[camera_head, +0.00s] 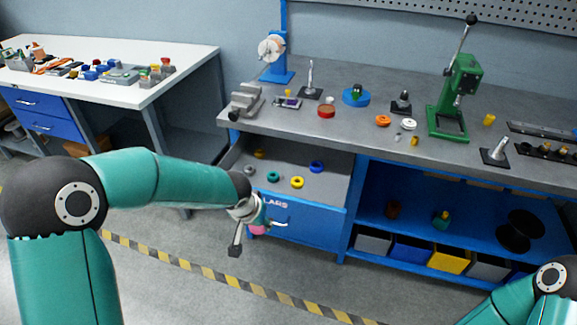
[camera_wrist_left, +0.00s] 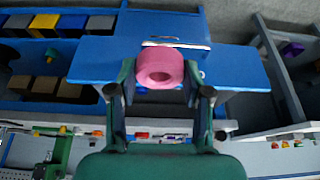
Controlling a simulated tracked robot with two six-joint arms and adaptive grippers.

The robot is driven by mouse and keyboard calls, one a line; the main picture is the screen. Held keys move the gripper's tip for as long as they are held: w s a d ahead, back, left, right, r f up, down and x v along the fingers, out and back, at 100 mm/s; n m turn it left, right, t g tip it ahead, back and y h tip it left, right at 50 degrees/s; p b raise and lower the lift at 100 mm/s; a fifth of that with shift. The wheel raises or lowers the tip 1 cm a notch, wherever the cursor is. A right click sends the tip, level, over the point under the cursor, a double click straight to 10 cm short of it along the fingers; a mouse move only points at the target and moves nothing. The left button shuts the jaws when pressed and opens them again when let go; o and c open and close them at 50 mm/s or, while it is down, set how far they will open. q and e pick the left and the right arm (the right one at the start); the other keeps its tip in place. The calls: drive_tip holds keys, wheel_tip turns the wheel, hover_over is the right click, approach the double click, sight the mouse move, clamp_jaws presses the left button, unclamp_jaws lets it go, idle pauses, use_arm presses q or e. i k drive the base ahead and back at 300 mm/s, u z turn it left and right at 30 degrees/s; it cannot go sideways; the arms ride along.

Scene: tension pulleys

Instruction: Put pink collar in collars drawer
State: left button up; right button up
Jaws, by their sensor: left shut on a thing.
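The pink collar (camera_head: 257,230) is in my left gripper (camera_head: 250,229), in front of the drawer's blue front panel in the head view. The collars drawer (camera_head: 325,197) stands pulled open under the bench. Its label is partly hidden by my left gripper. Inside lie a teal collar (camera_head: 273,177), a yellow collar (camera_head: 297,182), a blue collar (camera_head: 316,166), and others. My right gripper is out of view.
The grey workbench (camera_head: 345,121) above the drawer holds a vise (camera_head: 246,101), a green press (camera_head: 456,100) and small parts. A blue shelf with bins (camera_head: 449,260) is right of the drawer. A white table (camera_head: 190,62) stands at left. Bare drawer floor shows between the collars.

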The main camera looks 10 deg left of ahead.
sight(309, 196)
drive_tip(key=i, duration=0.85)
